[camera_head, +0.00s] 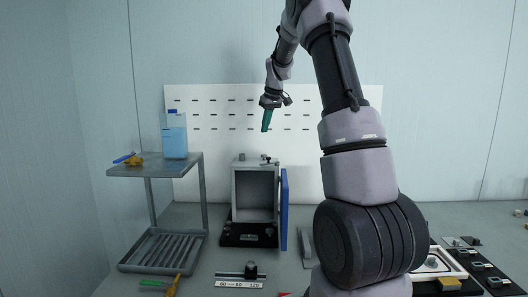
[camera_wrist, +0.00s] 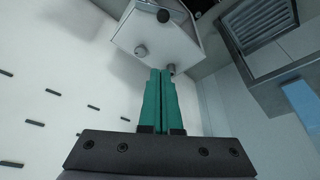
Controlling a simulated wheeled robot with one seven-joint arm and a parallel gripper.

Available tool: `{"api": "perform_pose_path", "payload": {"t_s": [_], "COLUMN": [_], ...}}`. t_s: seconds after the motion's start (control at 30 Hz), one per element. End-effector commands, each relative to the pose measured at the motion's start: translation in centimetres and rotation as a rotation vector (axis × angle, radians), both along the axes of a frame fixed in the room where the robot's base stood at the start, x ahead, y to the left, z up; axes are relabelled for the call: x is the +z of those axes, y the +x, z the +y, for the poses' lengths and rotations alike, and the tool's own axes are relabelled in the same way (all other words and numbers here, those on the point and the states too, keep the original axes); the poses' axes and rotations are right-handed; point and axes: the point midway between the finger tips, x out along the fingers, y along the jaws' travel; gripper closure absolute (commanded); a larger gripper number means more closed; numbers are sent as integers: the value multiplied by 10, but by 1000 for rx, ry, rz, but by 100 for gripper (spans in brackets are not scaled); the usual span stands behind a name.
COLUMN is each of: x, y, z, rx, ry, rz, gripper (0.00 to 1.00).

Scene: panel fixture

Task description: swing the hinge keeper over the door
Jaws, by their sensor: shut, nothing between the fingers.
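A grey box fixture (camera_head: 234,190) with an open front stands on a black base (camera_head: 240,240) on the table. Its blue door (camera_head: 284,210) stands swung open at the right side, seen nearly edge-on. Small fittings (camera_head: 266,159) sit on the box top near the door side; I cannot tell which is the hinge keeper.
A grey shelf cart (camera_head: 190,160) at the left carries a blue container (camera_head: 174,138) and a yellow-blue tool (camera_head: 130,159). A white slotted panel (camera_head: 215,110) stands behind the box. A scaled strip (camera_head: 238,284) lies in front. Trays with parts (camera_head: 455,268) lie at right.

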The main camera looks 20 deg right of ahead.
Motion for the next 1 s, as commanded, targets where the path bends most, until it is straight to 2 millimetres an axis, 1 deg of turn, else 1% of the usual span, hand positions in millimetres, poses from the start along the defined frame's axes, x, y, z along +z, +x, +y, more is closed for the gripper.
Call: {"api": "perform_pose_path", "payload": {"t_s": [0.33,0.47,0.57,0.8,0.93,0.97,1.0], "x": [-2,-9,-23,-72,-96,-99,-97], "y": [1,3,8,25,33,33,23], "z": [0,1,2,7,9,8,5], "rx": [1,2,2,0,-1,-1,-1], "ry": [-1,-1,0,0,0,0,-1], "rz": [1,2,4,5,4,3,1], "gripper": [100,100,100,100,100,100,100]}}
